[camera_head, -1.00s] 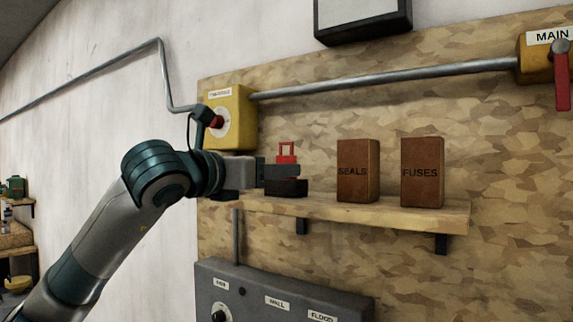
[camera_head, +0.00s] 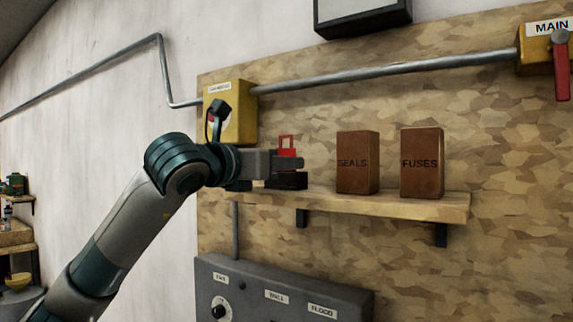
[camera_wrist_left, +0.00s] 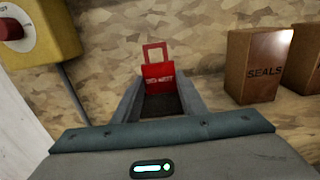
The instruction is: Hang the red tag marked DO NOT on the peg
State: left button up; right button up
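A red tag (camera_head: 287,144) with a square loop on top stands upright at a dark holder (camera_head: 287,181) on the left part of the shelf. The wrist view shows its red face (camera_wrist_left: 158,76) with small pale lettering too blurred to read. My left gripper (camera_head: 290,162) is level with the tag's lower part. In the wrist view the fingers of my left gripper (camera_wrist_left: 160,90) are apart, one on each side of the tag; a narrow gap seems to remain. I cannot make out a peg for certain. My right gripper is out of view.
Brown boxes marked SEALS (camera_head: 358,162) and FUSES (camera_head: 422,162) stand on the shelf (camera_head: 400,206) to the right. A yellow box (camera_head: 240,115) is behind my left wrist. A conduit (camera_head: 390,70) runs above to the MAIN box (camera_head: 535,52). A grey switch panel (camera_head: 285,285) is below.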

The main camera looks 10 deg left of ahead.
pick_arm(q)
jog(key=shift+r, duration=0.1)
jog(key=shift+r+p, duration=0.8)
jog(key=shift+r, duration=2.1)
jog(key=shift+f, duration=0.1)
